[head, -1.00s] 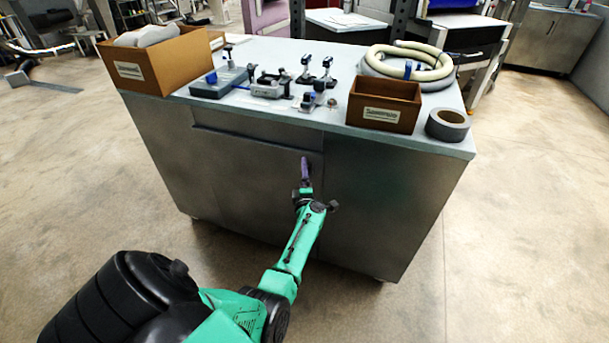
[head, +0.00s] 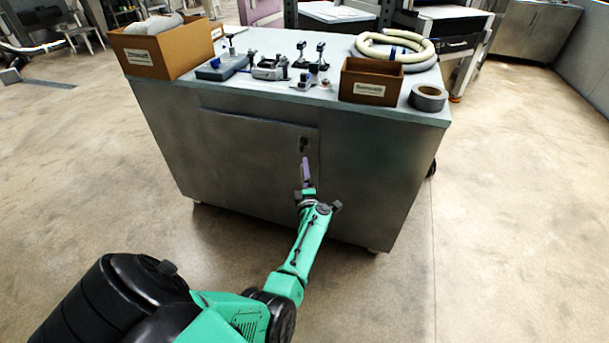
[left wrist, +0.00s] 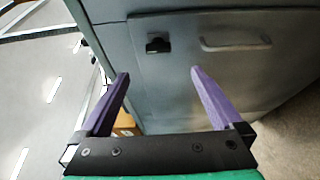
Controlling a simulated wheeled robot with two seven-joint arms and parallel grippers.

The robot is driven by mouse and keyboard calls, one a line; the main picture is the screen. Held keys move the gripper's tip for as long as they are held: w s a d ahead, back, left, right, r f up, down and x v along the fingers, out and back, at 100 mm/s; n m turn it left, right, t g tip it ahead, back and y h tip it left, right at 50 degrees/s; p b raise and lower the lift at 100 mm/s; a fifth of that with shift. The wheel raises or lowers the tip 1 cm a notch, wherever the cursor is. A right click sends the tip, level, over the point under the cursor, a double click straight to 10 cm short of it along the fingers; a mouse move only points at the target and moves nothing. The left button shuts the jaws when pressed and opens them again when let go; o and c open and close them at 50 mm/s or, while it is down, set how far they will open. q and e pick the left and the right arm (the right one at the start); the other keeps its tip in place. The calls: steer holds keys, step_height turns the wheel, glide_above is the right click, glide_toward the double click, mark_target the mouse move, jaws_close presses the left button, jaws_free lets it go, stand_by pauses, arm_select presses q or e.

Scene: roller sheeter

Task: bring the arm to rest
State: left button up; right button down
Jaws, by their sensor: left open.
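My left arm reaches from the lower left of the head view toward the front of a grey metal cabinet. My left gripper (head: 306,172) has purple fingers and is open. It also shows in the left wrist view (left wrist: 158,76), with its fingers wide apart and nothing between them. A small black latch (left wrist: 157,44) on the cabinet door lies beyond the fingertips, apart from them. In the head view this latch (head: 304,143) shows just above the fingertips. My right gripper is not in view.
The cabinet (head: 240,170) has a bar handle (left wrist: 236,45). On its top are a large brown box (head: 150,58), several clamps and tools, a small brown box (head: 369,90), a tape roll (head: 428,97) and a coiled hose (head: 396,45).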

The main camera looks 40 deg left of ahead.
arm_select(q)
steer(key=s+d+f+m+g+h+p, duration=0.15)
steer(key=s+d+f+m+h, duration=0.35)
steer(key=s+d+f+m, duration=0.5)
steer(key=s+d+f+m+g+h+p, duration=0.1)
steer(key=s+d+f+m+g+h, duration=0.15)
steer(key=s+f+m+h, duration=0.9)
steer(key=s+f+m+g+y, duration=0.2)
steer(key=s+f, duration=0.4)
steer(key=s, duration=0.7)
steer(key=s+d+f+m+g+y+p, duration=0.1)
steer(key=s+f+m+g+y, duration=0.2)
steer(key=s, duration=1)
step_height(320, 180, down, 4)
steer(key=m+g, duration=0.2)
steer(key=g, duration=0.1)
steer(key=shift+s+d+f, duration=0.15)
steer(key=shift+s+d, duration=0.05)
steer(key=shift+s, duration=0.1)
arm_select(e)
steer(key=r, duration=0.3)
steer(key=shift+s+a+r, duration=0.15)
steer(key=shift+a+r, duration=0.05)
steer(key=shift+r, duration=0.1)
arm_select(q)
steer(key=shift+m, duration=0.25)
